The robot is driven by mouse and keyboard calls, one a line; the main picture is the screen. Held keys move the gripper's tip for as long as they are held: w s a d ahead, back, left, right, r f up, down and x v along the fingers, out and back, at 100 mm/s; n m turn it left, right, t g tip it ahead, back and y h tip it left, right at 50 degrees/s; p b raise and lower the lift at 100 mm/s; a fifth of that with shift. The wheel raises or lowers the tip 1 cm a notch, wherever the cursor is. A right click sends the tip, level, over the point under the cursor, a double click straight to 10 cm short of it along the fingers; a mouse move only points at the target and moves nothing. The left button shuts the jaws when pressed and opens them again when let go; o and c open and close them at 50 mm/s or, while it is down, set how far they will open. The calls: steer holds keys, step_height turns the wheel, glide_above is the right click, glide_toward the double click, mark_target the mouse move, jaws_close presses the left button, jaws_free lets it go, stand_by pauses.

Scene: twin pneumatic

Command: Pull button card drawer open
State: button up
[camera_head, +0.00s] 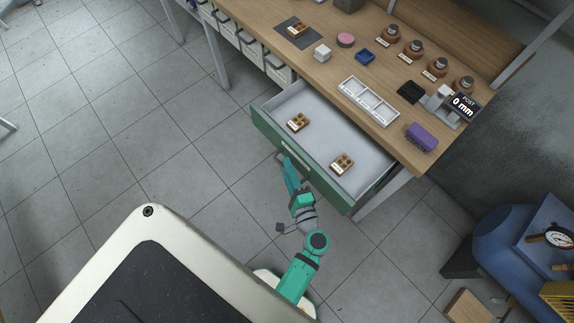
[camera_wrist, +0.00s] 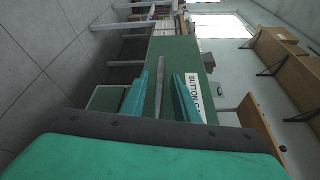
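The button card drawer (camera_head: 331,129) stands pulled out from under the wooden workbench, with a green front and a pale inside. Two brown button cards (camera_head: 298,122) (camera_head: 342,163) lie in it, apart from each other. In the wrist view its green front (camera_wrist: 170,60) carries a white label (camera_wrist: 194,95) reading "BUTTON C", the rest hidden by a finger. My gripper (camera_head: 286,162) is at the drawer's front. In the wrist view my teal fingers (camera_wrist: 163,88) are spread, with the grey bar handle (camera_wrist: 160,68) between them. Contact with the handle cannot be told.
The bench top (camera_head: 315,75) holds a white tray (camera_head: 368,101), a purple block (camera_head: 421,137), a "0 mm" post gauge (camera_head: 463,104) and several round pieces. White bins (camera_head: 251,47) hang along the bench edge. A blue tank (camera_head: 515,250) stands at right. Floor at left is clear.

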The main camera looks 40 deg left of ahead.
steer(key=v, duration=1)
steer(key=shift+s+d, duration=0.2)
steer(key=shift+s, duration=0.15)
steer(key=shift+w, duration=0.15)
steer(key=s+d+f+n+h, duration=0.2)
steer(key=s+d+f+h, duration=0.4)
steer(key=s+d+h, duration=0.4)
steer(key=s+d+r+n+t+h, duration=0.1)
steer(key=r+n+t+h, duration=0.1)
steer(key=r, duration=0.7)
steer(key=s+d+r+n+t+h, duration=0.1)
steer(key=d+r+n+t+h, duration=0.1)
steer(key=r+n, duration=0.3)
step_height(320, 180, up, 5)
steer(key=shift+s+d+f+t, duration=0.2)
steer(key=shift+s+t, duration=0.15)
steer(key=shift+t, duration=0.45)
